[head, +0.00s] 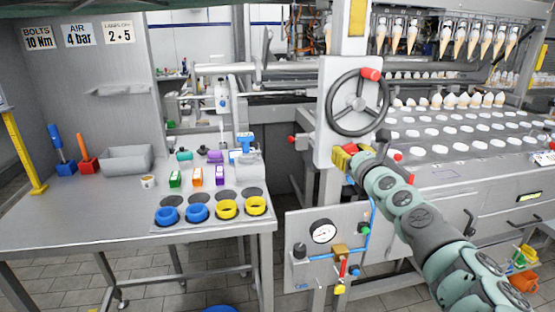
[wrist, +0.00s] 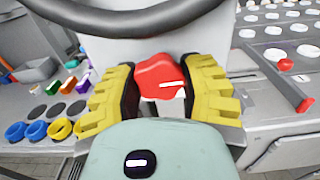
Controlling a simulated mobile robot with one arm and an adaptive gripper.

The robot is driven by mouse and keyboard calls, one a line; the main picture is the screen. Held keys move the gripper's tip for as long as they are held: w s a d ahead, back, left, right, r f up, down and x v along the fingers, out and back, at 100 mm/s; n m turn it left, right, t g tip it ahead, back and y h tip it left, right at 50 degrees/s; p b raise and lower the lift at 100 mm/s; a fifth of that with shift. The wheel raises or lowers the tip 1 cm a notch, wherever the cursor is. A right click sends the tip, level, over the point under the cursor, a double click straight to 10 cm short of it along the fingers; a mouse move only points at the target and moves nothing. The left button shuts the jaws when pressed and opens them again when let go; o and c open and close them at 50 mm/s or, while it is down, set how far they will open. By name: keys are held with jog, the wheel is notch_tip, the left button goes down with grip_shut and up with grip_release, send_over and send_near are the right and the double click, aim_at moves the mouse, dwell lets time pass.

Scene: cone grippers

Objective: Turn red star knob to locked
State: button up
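The red star knob (wrist: 160,76) is in the middle of the wrist view, on a pale panel, with a short white mark on its face running roughly sideways toward the right. My gripper (wrist: 160,86) has its yellow fingers with dark pads on either side of the knob. The pads lie close to the knob's edges, but I cannot tell if they press on it. In the head view my gripper (head: 347,156) is at the pale machine column below the handwheel, and its fingers and arm mostly hide the knob.
The dark handwheel (head: 358,103) is just above my gripper. A red-tipped lever (wrist: 305,104) is to the right in the wrist view. A gauge panel (head: 328,245) hangs below. The workbench (head: 100,207) with blue and yellow rings is at left; a cone conveyor (head: 460,135) is at right.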

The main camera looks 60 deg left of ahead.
jog(key=c, duration=0.5)
jog(key=m+p, duration=0.2)
jog(key=m, duration=0.1)
jog(key=shift+r, duration=0.15)
jog(key=m+p, duration=0.2)
jog(key=m, duration=0.2)
jog(key=shift+m+p, duration=0.3)
jog(key=m+p, duration=0.3)
jog(key=m, duration=0.2)
jog(key=m+p, duration=0.2)
jog(key=m, duration=0.1)
jog(key=shift+m+p, duration=0.6)
jog(key=shift+m, duration=0.5)
jog(key=shift+f, duration=0.2)
